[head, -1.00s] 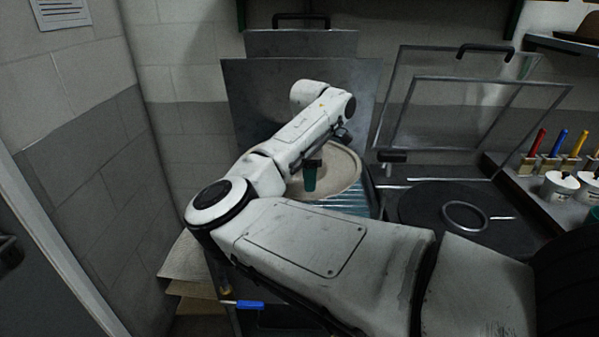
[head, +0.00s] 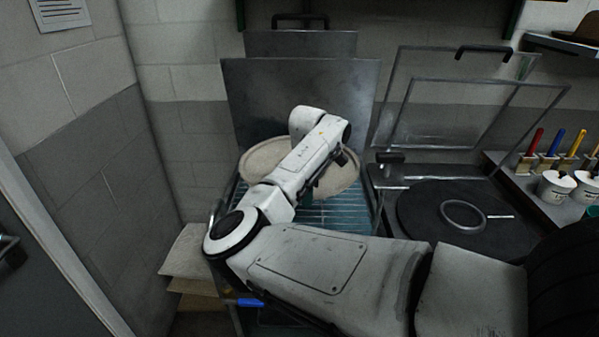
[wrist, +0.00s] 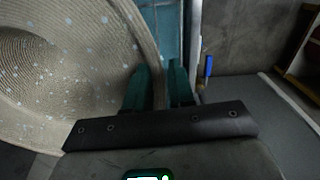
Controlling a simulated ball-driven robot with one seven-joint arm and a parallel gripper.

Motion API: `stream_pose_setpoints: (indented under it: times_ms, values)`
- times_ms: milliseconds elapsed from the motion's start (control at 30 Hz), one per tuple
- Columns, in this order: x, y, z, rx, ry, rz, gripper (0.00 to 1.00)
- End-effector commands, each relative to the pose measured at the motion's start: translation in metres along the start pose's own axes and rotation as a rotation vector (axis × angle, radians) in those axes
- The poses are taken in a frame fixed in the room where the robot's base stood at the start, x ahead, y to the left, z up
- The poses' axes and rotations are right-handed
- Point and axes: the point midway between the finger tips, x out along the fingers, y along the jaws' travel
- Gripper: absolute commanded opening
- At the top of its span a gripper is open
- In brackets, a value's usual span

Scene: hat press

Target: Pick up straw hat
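The straw hat (head: 265,165) is pale and woven, and lies on the ribbed metal bed of the press on the left in the head view. My forearm crosses in front of its middle. In the wrist view the straw hat (wrist: 70,60) fills the left side, with its brim edge running down between my fingers. My gripper (wrist: 158,80) has two teal fingers, which stand apart on either side of the brim. A gap shows between the brim and the right finger. In the head view the fingertips are mostly hidden by my arm.
The raised metal plate (head: 300,105) of the press stands behind the hat. A second press with a round dark bed (head: 450,212) is at the right. White pots (head: 556,187) and colored-handled brushes (head: 551,140) stand on the right shelf. A brick wall (head: 85,150) closes the left side.

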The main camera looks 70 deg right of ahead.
Motion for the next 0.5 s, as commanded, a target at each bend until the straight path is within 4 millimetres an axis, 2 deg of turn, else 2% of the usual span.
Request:
stream_pose_setpoints:
  times_ms: [33,233,500]
  values:
    - [-0.0002,0.0000,0.0000,0.000,0.000,0.000,0.18]
    - [-0.0003,0.0000,0.0000,0.000,0.000,0.000,0.00]
    - [-0.0003,0.0000,0.0000,0.000,0.000,0.000,0.00]
